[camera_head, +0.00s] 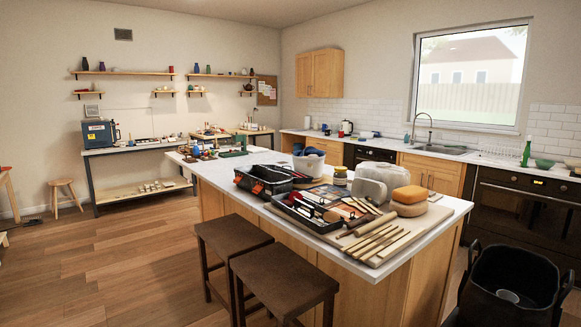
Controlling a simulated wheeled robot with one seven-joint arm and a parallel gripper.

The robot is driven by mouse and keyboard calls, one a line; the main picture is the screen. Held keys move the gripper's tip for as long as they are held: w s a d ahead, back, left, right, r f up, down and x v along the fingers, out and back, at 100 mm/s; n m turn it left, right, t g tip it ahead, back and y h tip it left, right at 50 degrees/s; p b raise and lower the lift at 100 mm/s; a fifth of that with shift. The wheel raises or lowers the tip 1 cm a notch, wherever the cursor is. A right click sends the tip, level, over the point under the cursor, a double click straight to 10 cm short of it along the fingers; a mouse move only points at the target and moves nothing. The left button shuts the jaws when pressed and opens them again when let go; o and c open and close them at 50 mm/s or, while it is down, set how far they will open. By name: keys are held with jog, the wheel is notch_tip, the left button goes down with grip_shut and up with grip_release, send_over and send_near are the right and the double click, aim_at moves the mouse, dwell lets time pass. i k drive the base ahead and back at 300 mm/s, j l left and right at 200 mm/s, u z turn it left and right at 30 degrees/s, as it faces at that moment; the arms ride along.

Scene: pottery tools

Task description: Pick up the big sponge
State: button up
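A rounded orange-tan sponge (409,194) is near the right end of the island's white countertop. It appears to rest on a paler, tan round piece (408,209), which may be a second sponge; I cannot tell for sure. A pale grey-white lidded case or block (384,174) stands just behind and left of it. My gripper is not in view.
The island countertop (452,205) also holds wooden sticks (374,243), a black tool tray (305,214), a black toolbox (263,180) and a white bucket (309,163). Two brown stools (284,287) stand in front. A black bin (512,283) stands at lower right.

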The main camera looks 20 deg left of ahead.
aim_at(409, 194)
jog(key=i+l+u, duration=0.15)
jog(key=i+l, duration=0.15)
jog(key=i+l+u, duration=0.15)
jog(key=i+l, duration=0.2)
jog(key=i+l+u, duration=0.15)
jog(key=l, duration=0.25)
jog(key=i+l+u, duration=0.15)
jog(key=i+l, duration=0.25)
jog(key=i+l+u, duration=0.15)
jog(key=l, duration=0.35)
jog(key=i, duration=0.1)
